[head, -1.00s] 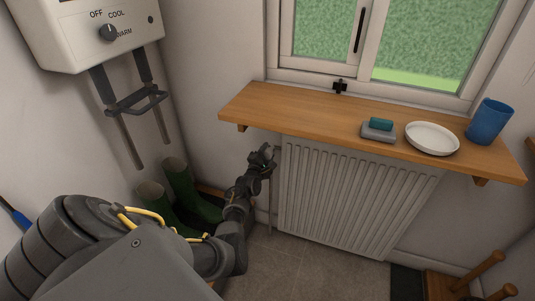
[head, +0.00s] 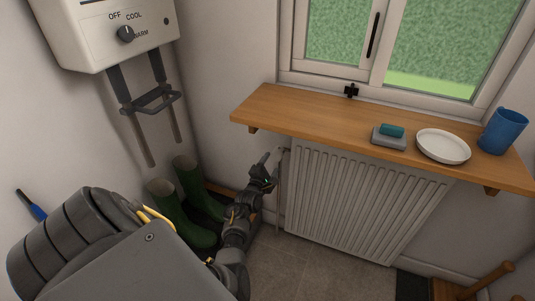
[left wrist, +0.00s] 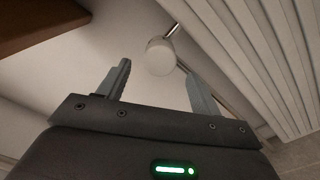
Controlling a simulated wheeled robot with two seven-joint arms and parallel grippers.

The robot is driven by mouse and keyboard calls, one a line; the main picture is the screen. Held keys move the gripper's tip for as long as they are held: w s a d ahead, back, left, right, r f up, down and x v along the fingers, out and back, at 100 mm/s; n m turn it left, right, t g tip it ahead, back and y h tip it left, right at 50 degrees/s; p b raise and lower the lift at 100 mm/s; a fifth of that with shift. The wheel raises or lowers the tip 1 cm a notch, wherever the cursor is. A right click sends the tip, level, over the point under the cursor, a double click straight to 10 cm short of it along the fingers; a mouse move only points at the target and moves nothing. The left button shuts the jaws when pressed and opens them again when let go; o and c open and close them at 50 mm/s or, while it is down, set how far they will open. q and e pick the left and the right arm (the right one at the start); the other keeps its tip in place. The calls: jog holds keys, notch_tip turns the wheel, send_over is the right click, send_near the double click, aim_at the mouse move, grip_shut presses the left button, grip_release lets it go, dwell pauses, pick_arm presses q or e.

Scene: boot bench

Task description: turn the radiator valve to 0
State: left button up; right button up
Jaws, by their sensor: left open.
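The radiator valve is a white, rounded knob (left wrist: 161,56) on a short metal stem, seen in the left wrist view between and beyond my fingertips. In the head view it is small and pale at the radiator's upper left corner (head: 284,150). Its markings cannot be read. The white ribbed radiator (head: 365,200) hangs under the window shelf. My left gripper (head: 269,162) is open and empty, just left of the valve, with its fingers pointing towards it. No contact with the knob shows. My right gripper is not in view.
The wooden shelf (head: 300,117) overhangs the radiator and carries a soap dish (head: 388,141), a white plate (head: 443,147) and a blue cup (head: 502,131). Green boots (head: 190,222) stand left of my left forearm. A heater with a dial (head: 105,28) hangs on the left wall.

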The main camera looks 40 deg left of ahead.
pick_arm(q)
jog(key=v, duration=0.3)
jog(key=shift+s+d, duration=0.1)
jog(key=shift+s, duration=0.3)
